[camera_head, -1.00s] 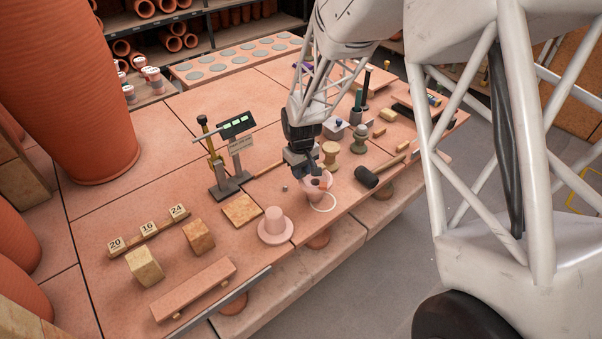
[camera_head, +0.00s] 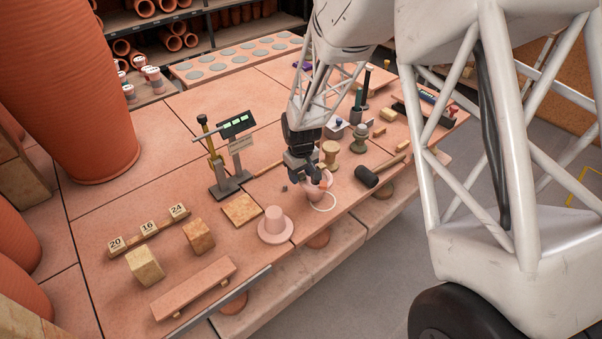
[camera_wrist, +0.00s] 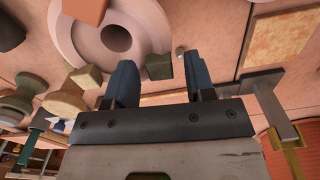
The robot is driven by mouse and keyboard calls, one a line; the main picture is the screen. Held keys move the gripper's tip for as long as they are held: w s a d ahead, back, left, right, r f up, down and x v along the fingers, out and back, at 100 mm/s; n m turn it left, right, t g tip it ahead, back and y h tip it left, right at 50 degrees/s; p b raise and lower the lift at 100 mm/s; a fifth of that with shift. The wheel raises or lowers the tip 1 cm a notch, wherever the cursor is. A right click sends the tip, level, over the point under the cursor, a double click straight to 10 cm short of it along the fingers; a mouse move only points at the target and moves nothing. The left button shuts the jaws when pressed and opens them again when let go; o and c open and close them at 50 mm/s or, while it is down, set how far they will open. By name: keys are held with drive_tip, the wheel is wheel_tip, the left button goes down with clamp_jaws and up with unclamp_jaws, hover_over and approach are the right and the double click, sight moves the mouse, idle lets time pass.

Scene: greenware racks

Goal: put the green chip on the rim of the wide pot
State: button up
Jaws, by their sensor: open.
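The wide pot (camera_head: 322,190), pale pink with a dark central hollow, is under my gripper; it fills the upper left of the wrist view (camera_wrist: 70,35). My gripper (camera_wrist: 161,80) is open, its two dark blue fingers low beside the pot. Another brown chip (camera_wrist: 86,10) is on the pot's far rim.
A black-headed mallet (camera_head: 367,176) lies right of the pot. A gauge with a display (camera_head: 236,125) stands to the left, and a pink flanged piece (camera_head: 275,225) nearer the front edge. Spools and small tools stand behind. A small grey piece (camera_wrist: 180,52) is near the green chip.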

sight(302, 176)
wheel_tip(302, 176, up, 12)
drive_tip(key=shift+r, duration=0.15)
idle(0.7)
idle(0.5)
drive_tip(key=s+d+r+m+t, duration=0.1)
drive_tip(key=s+d+r+m, duration=0.3)
drive_tip(key=s+d+r, duration=1.05)
drive_tip(key=s+d+r+m, duration=0.1)
drive_tip(key=s+d, duration=0.4)
drive_tip(key=s, duration=0.5)
drive_tip(key=s+d+r+m+t, duration=0.1)
drive_tip(key=s+d, duration=0.4)
drive_tip(key=s, duration=0.5)
drive_tip(key=shift+s+d+r+m+t, duration=0.15)
drive_tip(key=shift+d+r+m+t, duration=0.15)
drive_tip(key=shift+r+m, duration=0.6)
